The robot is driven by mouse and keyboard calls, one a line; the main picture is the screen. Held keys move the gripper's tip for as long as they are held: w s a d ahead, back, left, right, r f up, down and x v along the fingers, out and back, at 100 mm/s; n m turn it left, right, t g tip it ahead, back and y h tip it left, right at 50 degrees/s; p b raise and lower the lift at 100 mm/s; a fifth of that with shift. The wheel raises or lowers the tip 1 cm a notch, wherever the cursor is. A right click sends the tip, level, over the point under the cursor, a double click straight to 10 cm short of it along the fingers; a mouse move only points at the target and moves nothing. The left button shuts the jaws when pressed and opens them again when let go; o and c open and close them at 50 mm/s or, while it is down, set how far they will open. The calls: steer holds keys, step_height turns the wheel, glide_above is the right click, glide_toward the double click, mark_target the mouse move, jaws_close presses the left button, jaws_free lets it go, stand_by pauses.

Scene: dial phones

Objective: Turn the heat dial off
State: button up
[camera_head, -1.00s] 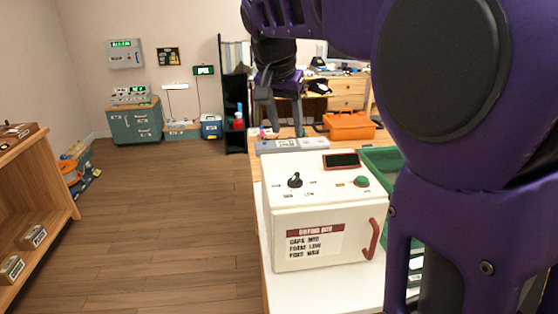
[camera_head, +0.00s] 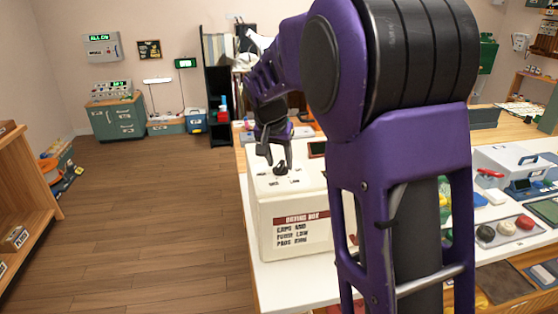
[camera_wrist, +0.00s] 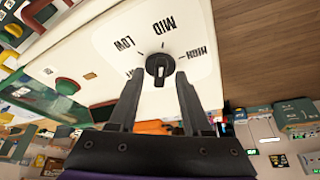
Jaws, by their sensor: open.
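The heat dial (camera_wrist: 158,66) is a black knob with a pale mark on a white panel on top of a white box (camera_head: 270,210). In the wrist view, LOW, MID and HIGH are printed around it, with another label partly behind a finger. In the head view the dial (camera_head: 281,170) shows just below my fingers. My gripper (camera_head: 279,163) is open and points down over the box. In the wrist view my gripper (camera_wrist: 158,76) has one finger on each side of the dial; contact is not clear. I cannot tell which label the dial points to.
The white box stands near the left edge of a white table (camera_head: 262,270), with open wooden floor (camera_head: 150,210) to the left. My arm hides the box's right side.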

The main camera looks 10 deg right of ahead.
jaws_close()
